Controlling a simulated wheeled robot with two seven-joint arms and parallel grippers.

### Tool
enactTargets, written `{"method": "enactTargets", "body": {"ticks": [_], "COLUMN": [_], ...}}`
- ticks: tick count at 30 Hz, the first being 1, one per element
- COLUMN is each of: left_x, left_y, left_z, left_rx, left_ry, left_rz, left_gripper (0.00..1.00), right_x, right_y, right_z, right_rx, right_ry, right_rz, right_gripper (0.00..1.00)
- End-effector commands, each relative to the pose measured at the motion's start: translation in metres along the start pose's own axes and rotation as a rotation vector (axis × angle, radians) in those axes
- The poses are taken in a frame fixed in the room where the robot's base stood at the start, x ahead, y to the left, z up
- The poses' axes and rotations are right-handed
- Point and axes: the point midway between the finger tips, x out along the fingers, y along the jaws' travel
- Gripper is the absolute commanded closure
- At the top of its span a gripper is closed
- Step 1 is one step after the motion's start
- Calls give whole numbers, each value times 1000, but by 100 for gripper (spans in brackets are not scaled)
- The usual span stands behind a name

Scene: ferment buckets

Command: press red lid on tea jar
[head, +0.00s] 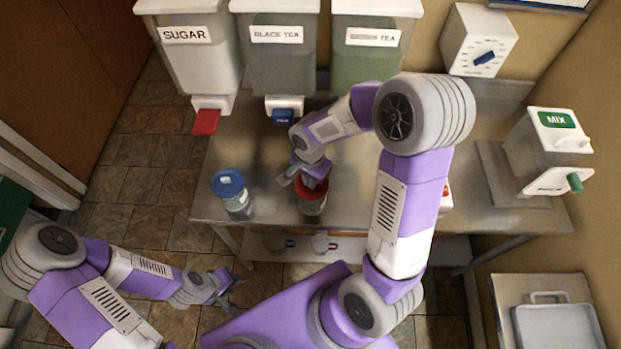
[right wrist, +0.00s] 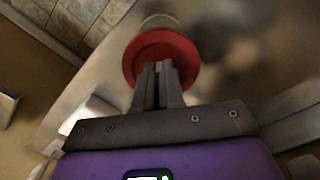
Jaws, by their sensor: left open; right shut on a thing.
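The red lid (head: 315,192) is at the top of a clear glass jar (head: 313,208) near the table's front edge in the head view. I cannot tell whether the lid is fully seated. My right gripper (head: 303,181) comes down from above and is shut on the red lid. In the right wrist view the close-set fingertips (right wrist: 160,72) are over the red lid (right wrist: 150,52), and a pale round part of the jar (right wrist: 160,22) shows past it. My left gripper (head: 236,288) is open and empty, low in front of the table.
A blue-lidded jar (head: 232,195) stands left of the red-lidded one. Sugar (head: 195,65), black tea (head: 277,65) and green (head: 368,70) dispensers line the back. A dial box (head: 482,45) and a MIX machine (head: 545,150) are right. The table (head: 260,160) is bare between jars and dispensers.

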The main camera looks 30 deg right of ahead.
Motion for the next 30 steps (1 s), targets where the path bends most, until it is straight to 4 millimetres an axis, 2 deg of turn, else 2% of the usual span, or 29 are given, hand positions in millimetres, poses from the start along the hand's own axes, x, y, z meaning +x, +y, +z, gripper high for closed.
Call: {"method": "enactTargets", "body": {"ticks": [30], "left_x": [6], "left_y": [-2], "left_z": [0], "left_rx": [0], "left_ry": [0], "left_rz": [0], "left_gripper": [57], "right_x": [3], "right_y": [0], "right_z": [0], "right_rx": [0], "right_ry": [0], "right_rz": [0], "right_gripper": [100]}}
